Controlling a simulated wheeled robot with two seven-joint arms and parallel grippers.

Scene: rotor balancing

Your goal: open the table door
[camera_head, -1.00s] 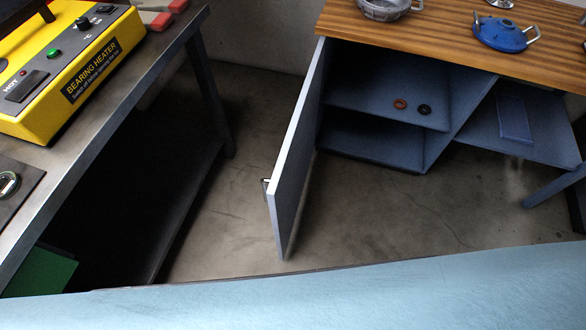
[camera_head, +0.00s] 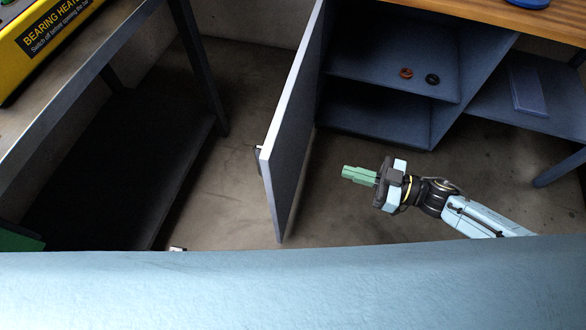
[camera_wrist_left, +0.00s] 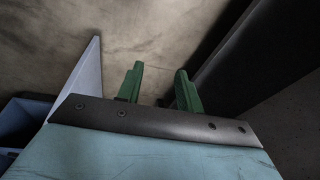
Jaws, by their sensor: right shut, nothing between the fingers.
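The table door (camera_head: 288,135) is a blue-grey panel standing swung open at the left side of the cabinet under the wooden-topped table. A small handle (camera_head: 259,157) shows at its left face, near the free edge. My right gripper (camera_head: 345,172) is shut and empty, to the right of the door and apart from it, in front of the cabinet. In the left wrist view my left gripper (camera_wrist_left: 159,80) has its green fingers apart with nothing between them. A pale panel, apparently the door (camera_wrist_left: 84,80), is left of these fingers. The left gripper is not clearly visible in the head view.
The cabinet shelf (camera_head: 372,84) holds a brown ring (camera_head: 406,73) and a black ring (camera_head: 433,79). A blue flat piece (camera_head: 526,90) lies on the right shelf. A workbench (camera_head: 75,75) with a yellow bearing heater (camera_head: 45,32) stands left. Floor between bench and door is clear.

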